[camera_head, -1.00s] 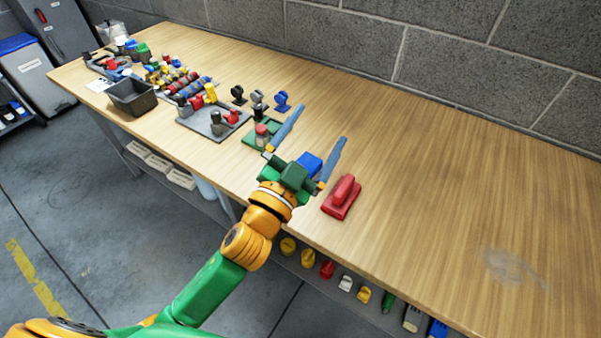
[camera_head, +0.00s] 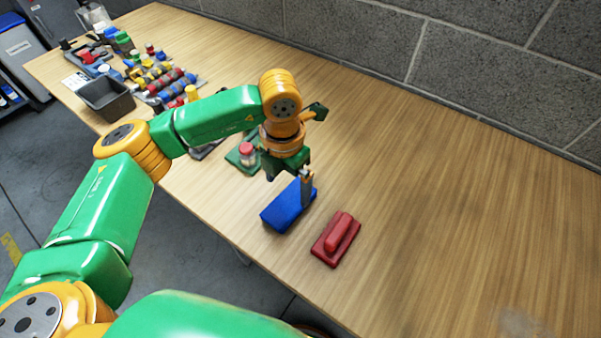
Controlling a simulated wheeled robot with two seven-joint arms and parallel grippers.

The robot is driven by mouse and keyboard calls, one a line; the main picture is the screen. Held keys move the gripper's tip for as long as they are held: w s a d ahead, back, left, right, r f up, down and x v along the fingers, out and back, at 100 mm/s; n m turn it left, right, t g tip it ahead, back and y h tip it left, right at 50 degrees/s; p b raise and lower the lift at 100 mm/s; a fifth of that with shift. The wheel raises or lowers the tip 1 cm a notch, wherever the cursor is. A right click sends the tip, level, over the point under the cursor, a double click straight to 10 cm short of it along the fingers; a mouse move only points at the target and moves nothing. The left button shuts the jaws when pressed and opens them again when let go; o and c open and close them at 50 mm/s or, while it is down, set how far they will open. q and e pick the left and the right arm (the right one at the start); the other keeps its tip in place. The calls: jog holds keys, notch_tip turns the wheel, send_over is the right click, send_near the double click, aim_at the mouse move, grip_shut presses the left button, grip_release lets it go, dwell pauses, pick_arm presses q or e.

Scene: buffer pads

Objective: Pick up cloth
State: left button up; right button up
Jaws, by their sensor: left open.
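A red pad with a handle (camera_head: 336,239) lies just right of the blue thing. My right gripper is not in view.
A green base with a red-capped jar (camera_head: 246,153) stands behind the gripper. A dark bin (camera_head: 107,98) and several coloured parts fill the far left of the table (camera_head: 450,210). The right side is clear, apart from a pale smudge. A block wall (camera_head: 380,40) runs behind.

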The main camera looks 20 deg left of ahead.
aim_at(289, 203)
pick_arm(q)
jog(key=shift+w+a+f, duration=0.1)
jog(key=shift+w+f, duration=0.15)
jog(key=shift+w, duration=0.2)
jog(key=s+f+p, duration=0.2)
jog(key=f, duration=0.3)
jog(key=shift+w+f, duration=0.2)
jog(key=shift+f, duration=0.15)
jog(key=shift+w+f, duration=0.2)
jog(key=shift+s+r, duration=0.1)
jog(key=shift+s, duration=0.05)
jog(key=c, duration=0.9)
jog(key=shift+c, duration=1.4)
jog(key=shift+r+b, duration=0.35)
jog(key=shift+r, duration=0.1)
jog(key=s+d+r+b, duration=0.3)
jog(key=s+d+r, duration=0.6)
jog(key=r, duration=0.3)
jog(key=shift+s+d+b, duration=0.2)
jog(key=shift+s+b, duration=0.1)
jog(key=shift+s, duration=0.45)
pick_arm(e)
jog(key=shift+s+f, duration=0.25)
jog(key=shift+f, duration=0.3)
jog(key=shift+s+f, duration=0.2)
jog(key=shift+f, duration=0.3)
